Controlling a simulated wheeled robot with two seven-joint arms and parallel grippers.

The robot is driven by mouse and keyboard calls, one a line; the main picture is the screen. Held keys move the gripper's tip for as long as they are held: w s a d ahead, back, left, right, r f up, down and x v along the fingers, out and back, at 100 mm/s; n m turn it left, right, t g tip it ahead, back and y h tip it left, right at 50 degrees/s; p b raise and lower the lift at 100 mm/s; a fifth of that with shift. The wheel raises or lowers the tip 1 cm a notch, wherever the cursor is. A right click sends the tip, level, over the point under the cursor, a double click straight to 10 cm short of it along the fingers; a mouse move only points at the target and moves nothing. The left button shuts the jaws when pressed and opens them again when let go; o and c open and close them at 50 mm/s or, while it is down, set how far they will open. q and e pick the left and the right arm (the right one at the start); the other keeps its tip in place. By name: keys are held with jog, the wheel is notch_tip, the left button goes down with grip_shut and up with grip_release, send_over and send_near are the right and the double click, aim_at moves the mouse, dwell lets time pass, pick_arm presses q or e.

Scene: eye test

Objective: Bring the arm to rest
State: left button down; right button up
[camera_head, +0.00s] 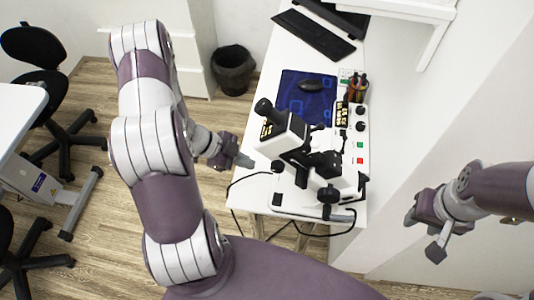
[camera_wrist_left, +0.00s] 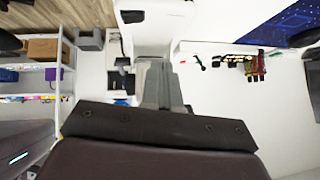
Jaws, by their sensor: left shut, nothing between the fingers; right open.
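My left arm (camera_head: 160,150), purple and white, is raised and bent in the left half of the head view. Its gripper (camera_head: 243,160) is shut and empty, beside the left edge of the white desk and left of the black-and-white eye test instrument (camera_head: 310,155). A small gap shows between them. In the left wrist view the grey fingers (camera_wrist_left: 160,80) are together with nothing between them. My right gripper (camera_head: 423,235) is open and empty at the right of the head view, in front of the white wall.
A dark bin (camera_head: 233,70) stands behind. Black chairs (camera_head: 40,85) and a white table (camera_head: 15,115) are at left. Wood floor between is clear.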

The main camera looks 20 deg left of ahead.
pick_arm(q)
jog(key=a+f+n+y, duration=0.3)
jog(key=a+n+y, duration=0.2)
jog(key=a+n, duration=0.15)
jog(key=s+a+r+n+g+y, duration=0.25)
jog(key=s+r+n+y, duration=0.2)
jog(key=r+n, duration=0.25)
jog(key=s+d+r+n+h, duration=0.1)
jog(key=s+d+r+n, duration=0.1)
jog(key=d+r, duration=0.9)
jog(key=d, duration=0.4)
jog(key=shift+d+r, duration=0.15)
jog(key=shift+r, duration=0.1)
